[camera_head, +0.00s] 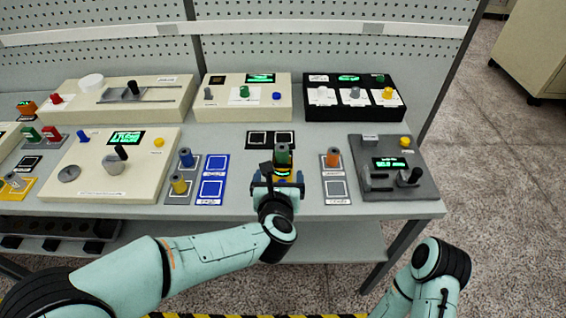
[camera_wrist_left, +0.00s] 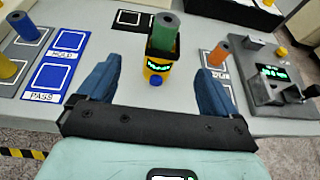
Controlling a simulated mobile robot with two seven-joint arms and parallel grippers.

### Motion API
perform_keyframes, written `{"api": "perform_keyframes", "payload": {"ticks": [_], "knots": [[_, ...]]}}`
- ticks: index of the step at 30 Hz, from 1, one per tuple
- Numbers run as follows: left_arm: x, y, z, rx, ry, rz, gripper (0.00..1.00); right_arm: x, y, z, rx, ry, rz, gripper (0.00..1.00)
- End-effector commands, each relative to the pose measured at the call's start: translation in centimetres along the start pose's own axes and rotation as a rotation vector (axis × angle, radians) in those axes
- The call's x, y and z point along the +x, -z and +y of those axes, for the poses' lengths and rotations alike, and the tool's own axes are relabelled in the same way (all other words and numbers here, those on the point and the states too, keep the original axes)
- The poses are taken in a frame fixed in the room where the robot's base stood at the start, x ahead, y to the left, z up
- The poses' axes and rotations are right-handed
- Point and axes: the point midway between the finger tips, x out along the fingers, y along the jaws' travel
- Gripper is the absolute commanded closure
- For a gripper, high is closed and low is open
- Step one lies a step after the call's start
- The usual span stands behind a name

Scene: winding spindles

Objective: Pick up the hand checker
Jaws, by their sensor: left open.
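The hand checker (camera_wrist_left: 157,68) is a small yellow device with a lit green display and a blue button, standing on the table. It also shows in the head view (camera_head: 282,170), partly hidden by my gripper. A green spindle (camera_wrist_left: 163,37) stands upright in its dark top; it shows in the head view too (camera_head: 283,154). My left gripper (camera_head: 278,179) is open and empty at the front of the checker. In the left wrist view its blue fingers (camera_wrist_left: 157,80) are spread to left and right of the checker, with gaps on both sides. My right gripper is out of view.
A blue mat with marked squares (camera_head: 225,178) and a grey mat with blue and yellow spindles (camera_head: 197,187) lie left. An orange spindle (camera_head: 333,158) and a dark grey instrument (camera_head: 425,180) stand right. A black marked mat (camera_head: 270,132) lies behind.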

Motion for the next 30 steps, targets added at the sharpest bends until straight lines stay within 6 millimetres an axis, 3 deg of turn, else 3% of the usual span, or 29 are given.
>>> {"api": "perform_keyframes", "payload": {"ticks": [3, 9, 14, 24, 30], "knots": [[2.6, 0.0, 0.0, 0.002, -0.003, 0.002, 0.07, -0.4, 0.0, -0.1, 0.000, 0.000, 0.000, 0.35], [5.6, 0.0, 0.0, 0.002, -0.002, 0.001, 0.07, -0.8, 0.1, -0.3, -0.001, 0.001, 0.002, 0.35], [6.6, 0.0, -0.1, 0.004, -0.001, 0.001, 0.07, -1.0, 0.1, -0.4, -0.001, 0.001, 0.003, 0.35], [11.0, -0.4, -0.6, 0.004, -0.002, 0.001, 0.07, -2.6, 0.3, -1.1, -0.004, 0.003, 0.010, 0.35], [11.6, -0.3, -0.5, 0.004, -0.001, 0.000, 0.07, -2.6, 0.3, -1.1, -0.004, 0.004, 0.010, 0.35]]}}
